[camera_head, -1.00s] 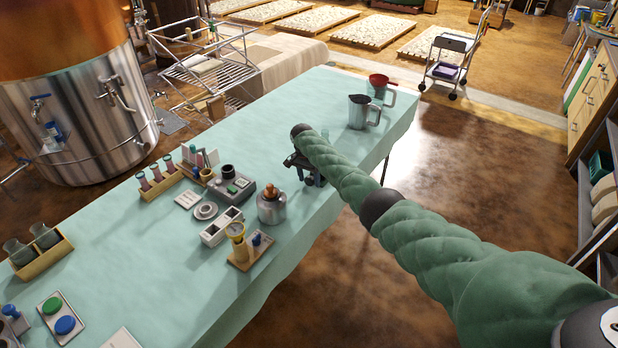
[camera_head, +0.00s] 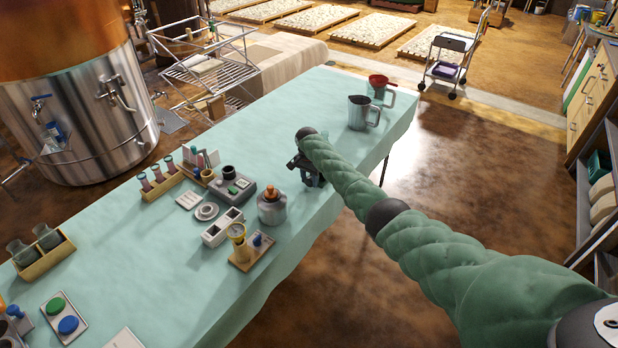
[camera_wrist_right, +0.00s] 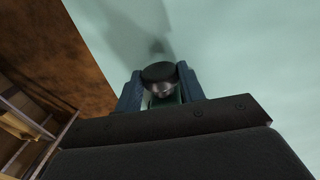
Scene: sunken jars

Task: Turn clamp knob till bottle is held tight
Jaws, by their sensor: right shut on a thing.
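My right gripper (camera_head: 308,172) is low over the table, near its right edge. It also shows in the right wrist view (camera_wrist_right: 160,84), with a finger on each side of a dark round knob (camera_wrist_right: 158,72). It is shut on this knob. Something shiny and something green show just below the knob, between the fingers. My own wrist and forearm cover most of this spot in the head view, so the clamp's body and any bottle in it cannot be made out. My left gripper is not in view.
A grey jar with an orange-brown top (camera_head: 271,207) and a grey device (camera_head: 232,188) stand left of the gripper. A metal jug (camera_head: 360,112) stands beyond it. A wooden stand with a yellow-rimmed gauge (camera_head: 238,240) is nearer. The cloth (camera_head: 262,130) is bare behind the gripper.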

